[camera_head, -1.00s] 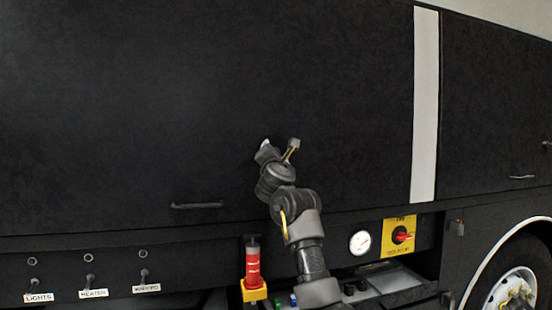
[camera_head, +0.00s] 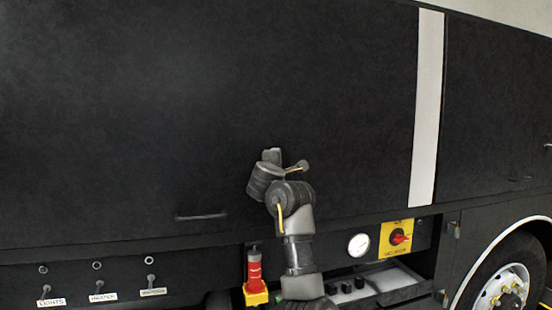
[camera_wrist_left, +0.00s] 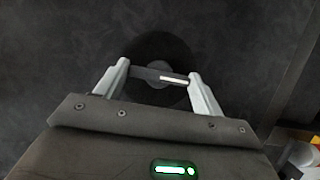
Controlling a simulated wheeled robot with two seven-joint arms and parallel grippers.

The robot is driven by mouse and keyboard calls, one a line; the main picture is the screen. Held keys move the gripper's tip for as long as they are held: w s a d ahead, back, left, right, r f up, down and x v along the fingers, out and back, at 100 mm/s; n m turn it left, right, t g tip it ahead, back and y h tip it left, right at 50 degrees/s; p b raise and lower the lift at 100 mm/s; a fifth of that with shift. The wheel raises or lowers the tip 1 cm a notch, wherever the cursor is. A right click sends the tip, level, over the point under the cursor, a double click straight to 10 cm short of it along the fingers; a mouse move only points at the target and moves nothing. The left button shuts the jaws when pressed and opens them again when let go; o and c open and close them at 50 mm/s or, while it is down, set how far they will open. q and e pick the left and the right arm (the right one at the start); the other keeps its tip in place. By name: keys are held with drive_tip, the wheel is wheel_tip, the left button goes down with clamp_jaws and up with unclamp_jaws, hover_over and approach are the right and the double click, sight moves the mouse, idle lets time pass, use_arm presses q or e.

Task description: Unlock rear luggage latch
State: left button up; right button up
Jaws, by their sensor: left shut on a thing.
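The luggage latch (camera_wrist_left: 158,74) shows in the left wrist view as a round dark disc with a short grey bar across it, pale at its right end. My left gripper (camera_wrist_left: 158,77) has one fingertip at each end of that bar and is shut on it. The bar lies nearly level in that view, dropping slightly to the right. In the head view my left gripper (camera_head: 271,156) is up against the large black luggage panel (camera_head: 130,110), and my own wrist hides the latch. My right gripper is not in view.
Below the panel are labelled toggle switches (camera_head: 97,286), a red cylinder on a yellow base (camera_head: 254,272), a round gauge (camera_head: 359,244) and a red rotary knob on a yellow plate (camera_head: 398,237). A dark pull handle (camera_head: 201,216) is left of my arm. A wheel (camera_head: 505,288) is at lower right.

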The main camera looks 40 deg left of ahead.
use_arm(q)
drive_tip(key=shift+m+p, duration=0.3)
drive_tip(key=shift+f, duration=0.1)
drive_tip(key=o, duration=1)
drive_tip(key=shift+s+d, duration=0.1)
drive_tip(key=v, duration=1)
drive_tip(key=shift+s+d, duration=0.15)
drive_tip(key=shift+s, duration=0.15)
